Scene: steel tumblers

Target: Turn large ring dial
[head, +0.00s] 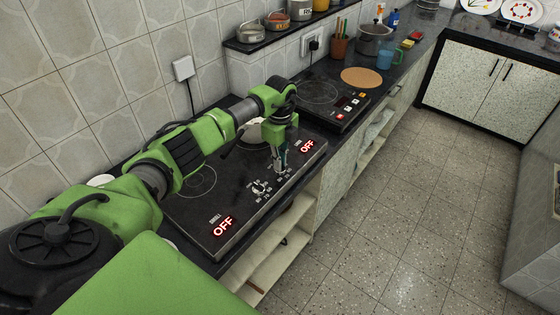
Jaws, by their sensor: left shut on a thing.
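A black cooktop (235,200) with two dials along its front edge lies below my left arm. My left gripper (280,168) points down over the right-hand dial, shut on it; the gripper mostly hides this dial. A red OFF display (307,146) glows to its right. The other dial (260,187) stands uncovered to the left, with a second red OFF display (223,227) near the left front corner. The labels above the displays are too small to read surely. My right gripper is not in view.
A light pan (252,133) sits on the cooktop behind my wrist. A second cooktop (325,97) lies to the right, then a round wooden board (361,77), a steel pot (374,39) and a blue mug (387,58). A shelf (285,37) with tins hangs above. The floor in front is clear.

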